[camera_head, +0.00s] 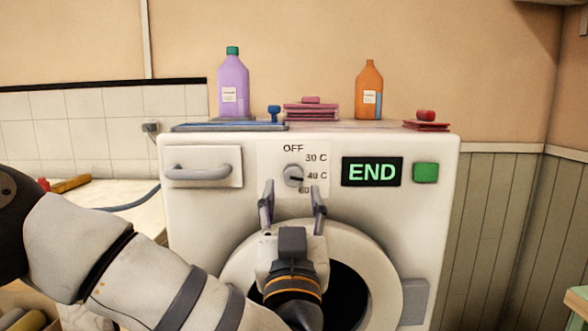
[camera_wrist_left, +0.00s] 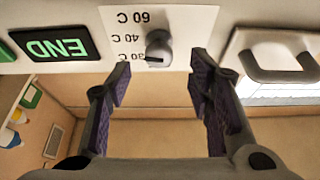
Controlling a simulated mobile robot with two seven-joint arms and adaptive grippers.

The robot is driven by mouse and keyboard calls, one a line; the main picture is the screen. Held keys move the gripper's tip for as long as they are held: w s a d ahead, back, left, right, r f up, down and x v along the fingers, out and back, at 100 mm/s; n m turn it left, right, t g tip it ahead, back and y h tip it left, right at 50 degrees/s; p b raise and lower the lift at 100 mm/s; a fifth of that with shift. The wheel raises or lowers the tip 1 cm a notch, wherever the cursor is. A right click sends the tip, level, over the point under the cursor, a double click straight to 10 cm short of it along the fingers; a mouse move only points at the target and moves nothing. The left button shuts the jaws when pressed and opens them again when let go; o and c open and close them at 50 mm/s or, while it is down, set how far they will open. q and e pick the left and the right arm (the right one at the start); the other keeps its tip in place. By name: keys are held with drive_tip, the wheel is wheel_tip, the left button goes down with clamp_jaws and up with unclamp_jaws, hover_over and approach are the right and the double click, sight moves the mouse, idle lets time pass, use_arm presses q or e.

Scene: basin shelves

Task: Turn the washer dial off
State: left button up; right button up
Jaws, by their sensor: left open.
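The washer dial (camera_head: 293,175) is a small grey knob on a white scale panel marked OFF, 30 C, 40 C and 60 C. Its dark mark points to the right, toward the temperature labels; I cannot tell exactly which one. My left gripper (camera_head: 292,190) is open and empty, its fingers pointing up just below and in front of the dial. In the left wrist view, where the lettering is upside down, the dial (camera_wrist_left: 158,48) lies beyond and between the open fingertips (camera_wrist_left: 158,76), apart from them. My right gripper is not in view.
The washer (camera_head: 205,220) has a drawer handle (camera_head: 198,174) left of the dial, and an END display (camera_head: 371,172) and green button (camera_head: 425,172) right of it.

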sight(293, 180)
use_arm(q)
drive_tip(key=x, duration=0.4)
drive_tip(key=shift+w, duration=0.3)
clamp_jaws()
